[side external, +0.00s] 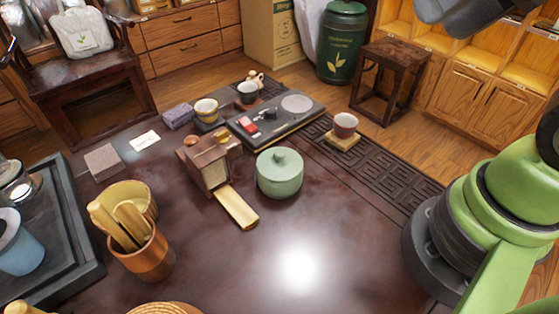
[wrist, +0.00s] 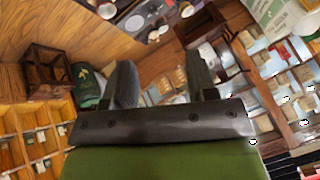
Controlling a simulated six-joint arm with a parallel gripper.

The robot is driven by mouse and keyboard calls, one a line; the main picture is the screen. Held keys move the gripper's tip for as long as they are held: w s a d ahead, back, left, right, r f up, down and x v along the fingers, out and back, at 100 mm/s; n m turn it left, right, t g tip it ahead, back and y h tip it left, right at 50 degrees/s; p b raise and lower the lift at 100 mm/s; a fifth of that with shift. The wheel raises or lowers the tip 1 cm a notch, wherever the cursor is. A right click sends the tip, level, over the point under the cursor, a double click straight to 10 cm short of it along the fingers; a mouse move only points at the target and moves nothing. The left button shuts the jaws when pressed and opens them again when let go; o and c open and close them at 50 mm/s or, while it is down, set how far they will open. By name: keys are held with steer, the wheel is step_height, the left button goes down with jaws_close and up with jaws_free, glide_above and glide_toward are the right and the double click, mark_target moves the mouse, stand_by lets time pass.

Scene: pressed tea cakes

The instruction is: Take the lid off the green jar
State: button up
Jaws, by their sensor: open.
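The pale green jar (side external: 278,184) stands upright on the dark table in the side external view. In the side external view my green arm is at the right, well away from the jar; the fingers are not visible there.
A wooden box (side external: 204,163) with a yellow tray (side external: 238,207) is close left of the jar. Behind is a dark tea tray (side external: 275,122); a cup (side external: 345,124) stands back right. A tool holder (side external: 146,250) is front left. The table right of the jar is clear.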

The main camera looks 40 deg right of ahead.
steer(key=w+a+f+g, duration=0.1)
steer(key=w+a+g, duration=0.15)
steer(key=w, duration=0.35)
steer(key=n+g+h, duration=0.2)
steer(key=g, duration=0.2)
glide_above(279, 152)
step_height(279, 152, down, 17)
steer(key=shift+w+f, duration=0.15)
step_height(279, 152, down, 6)
jaws_close()
